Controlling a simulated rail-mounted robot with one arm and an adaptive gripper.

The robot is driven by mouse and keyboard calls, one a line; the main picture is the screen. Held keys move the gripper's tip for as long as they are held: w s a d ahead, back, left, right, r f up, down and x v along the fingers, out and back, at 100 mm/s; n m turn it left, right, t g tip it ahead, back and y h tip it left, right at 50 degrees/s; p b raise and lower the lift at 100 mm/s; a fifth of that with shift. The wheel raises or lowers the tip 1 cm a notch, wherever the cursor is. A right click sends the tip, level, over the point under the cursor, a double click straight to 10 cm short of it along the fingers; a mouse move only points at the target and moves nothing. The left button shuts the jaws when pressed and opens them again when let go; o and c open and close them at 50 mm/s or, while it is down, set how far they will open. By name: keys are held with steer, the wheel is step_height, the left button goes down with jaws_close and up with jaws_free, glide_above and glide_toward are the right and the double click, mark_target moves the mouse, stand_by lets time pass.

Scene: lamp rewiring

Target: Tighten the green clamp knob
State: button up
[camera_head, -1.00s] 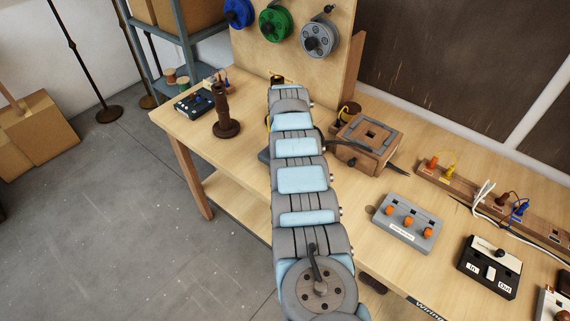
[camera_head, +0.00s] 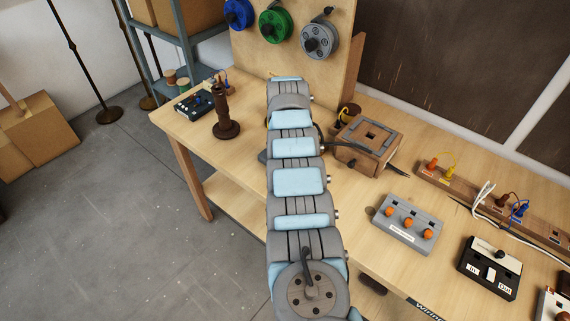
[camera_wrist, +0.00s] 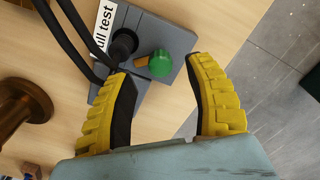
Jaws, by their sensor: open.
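The green clamp knob (camera_wrist: 160,63) stands on a grey block (camera_wrist: 174,38) in the wrist view, beside a black cable fitting (camera_wrist: 124,43). A label on the block reads "ull test" in the part that shows. My gripper (camera_wrist: 160,68) has yellow ribbed fingers with dark inner pads. The fingers are open and spread to either side of the knob, with the knob between and slightly beyond their tips. They do not appear to touch it. In the head view my arm hides the knob and the gripper.
Dark cables (camera_wrist: 70,35) run into the fitting at the left finger. A brown wooden stand (camera_wrist: 25,110) is at the left in the wrist view; in the head view a brown lamp post (camera_head: 224,115) stands left of my arm. A wooden box (camera_head: 366,145) is right of it.

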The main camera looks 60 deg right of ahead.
step_height(320, 180, up, 9)
stand_by(0.3)
steer(key=shift+r, duration=0.1)
